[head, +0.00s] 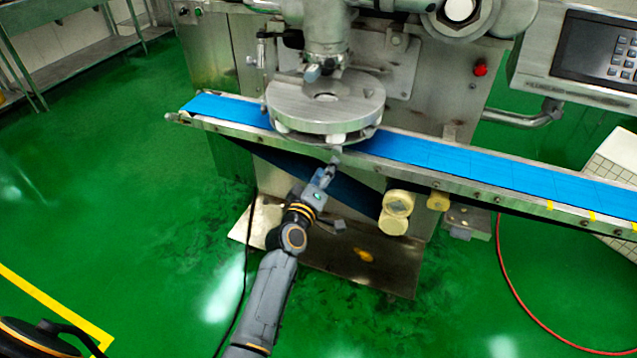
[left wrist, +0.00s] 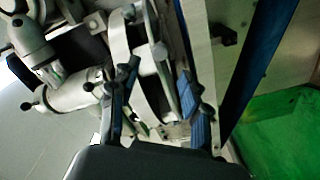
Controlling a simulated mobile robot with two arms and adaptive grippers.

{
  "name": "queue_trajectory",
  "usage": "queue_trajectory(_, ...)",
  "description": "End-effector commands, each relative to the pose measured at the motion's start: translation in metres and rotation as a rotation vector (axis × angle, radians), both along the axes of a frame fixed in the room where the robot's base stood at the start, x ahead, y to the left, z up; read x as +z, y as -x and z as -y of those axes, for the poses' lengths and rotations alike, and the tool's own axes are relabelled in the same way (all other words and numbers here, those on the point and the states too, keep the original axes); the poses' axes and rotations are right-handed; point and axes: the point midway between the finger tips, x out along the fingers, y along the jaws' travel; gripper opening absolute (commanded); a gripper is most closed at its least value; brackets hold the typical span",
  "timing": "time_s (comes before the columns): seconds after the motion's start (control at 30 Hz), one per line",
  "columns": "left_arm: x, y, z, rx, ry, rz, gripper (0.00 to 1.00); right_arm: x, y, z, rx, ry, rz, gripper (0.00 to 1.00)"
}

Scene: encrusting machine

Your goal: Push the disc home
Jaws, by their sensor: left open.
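The disc (head: 326,95) is a round grey metal plate under the machine's vertical head, above the blue conveyor belt. A second, lower round plate shows beneath it, and the small gap between them cannot be judged exactly. My left gripper (head: 331,168) is open, just in front of and below the disc's front edge, by the conveyor's near rail. In the left wrist view its two fingers (left wrist: 157,108) stand apart, with the curved disc rim (left wrist: 117,42) beyond and between them. Whether they touch it cannot be told. My right gripper is not in view.
The blue belt (head: 450,161) runs left to right with a metal rail along its near side. A control panel (head: 597,55) stands at upper right. A red hose (head: 510,275) lies on the open green floor.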

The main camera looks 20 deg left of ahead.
Motion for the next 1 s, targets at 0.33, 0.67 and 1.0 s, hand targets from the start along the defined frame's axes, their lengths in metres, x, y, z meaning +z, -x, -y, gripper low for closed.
queue_trajectory(0.33,0.0,0.048,-0.002,0.0,-0.001,0.0,0.47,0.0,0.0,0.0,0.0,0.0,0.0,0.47)
queue_trajectory(0.67,0.0,0.051,-0.002,-0.001,-0.001,-0.001,0.47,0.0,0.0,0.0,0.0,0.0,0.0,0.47)
queue_trajectory(1.0,-0.028,0.053,0.004,-0.016,-0.033,-0.056,0.47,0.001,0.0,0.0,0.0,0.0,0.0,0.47)
